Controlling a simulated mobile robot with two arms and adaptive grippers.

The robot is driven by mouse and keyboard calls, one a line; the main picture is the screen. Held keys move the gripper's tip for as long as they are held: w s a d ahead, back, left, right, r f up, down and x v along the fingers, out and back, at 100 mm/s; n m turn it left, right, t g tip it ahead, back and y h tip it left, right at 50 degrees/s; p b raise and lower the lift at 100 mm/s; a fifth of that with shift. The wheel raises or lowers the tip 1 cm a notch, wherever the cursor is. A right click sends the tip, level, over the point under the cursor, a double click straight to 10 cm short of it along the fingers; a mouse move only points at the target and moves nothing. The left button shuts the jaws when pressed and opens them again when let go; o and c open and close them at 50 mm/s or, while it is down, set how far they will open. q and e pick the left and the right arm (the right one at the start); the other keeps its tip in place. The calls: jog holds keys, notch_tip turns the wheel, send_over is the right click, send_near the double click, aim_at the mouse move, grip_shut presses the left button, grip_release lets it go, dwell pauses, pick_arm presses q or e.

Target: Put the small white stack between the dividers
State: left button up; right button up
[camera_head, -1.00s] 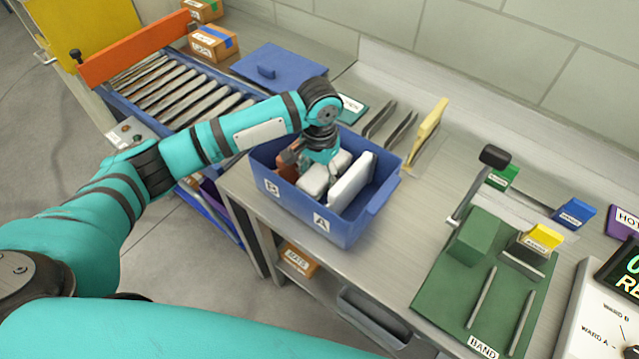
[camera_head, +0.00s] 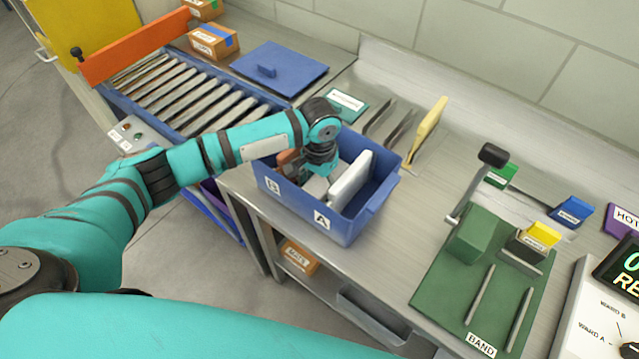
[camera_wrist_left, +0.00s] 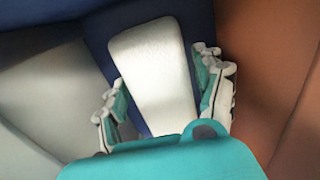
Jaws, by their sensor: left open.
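A blue bin (camera_head: 330,225) with B and A labels stands on the bench. My left gripper (camera_head: 319,172) reaches down into it, fingers open. In the left wrist view, a small white stack (camera_wrist_left: 155,70) lies between the two open fingers (camera_wrist_left: 161,86), with gaps at its sides. In the head view the gripper largely hides it. Beside it in the bin are a pale block (camera_head: 315,190), an upright white slab (camera_head: 350,181) and a brown item (camera_head: 288,163). Thin upright metal dividers (camera_head: 399,128) stand on the bench behind the bin, with a yellow panel (camera_head: 430,128) to their right.
A green fixture (camera_head: 478,290) with a lever stands at the right. A blue lid (camera_head: 285,75), a roller conveyor (camera_head: 185,98) and cartons (camera_head: 213,42) are at the back left. The bench between bin and fixture is clear.

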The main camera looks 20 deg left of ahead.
aim_at(320, 182)
pick_arm(q)
jog(key=shift+r, duration=0.1)
notch_tip(320, 182, up, 12)
jog(key=b, duration=0.1)
jog(key=shift+b, duration=0.3)
jog(key=shift+r, duration=0.1)
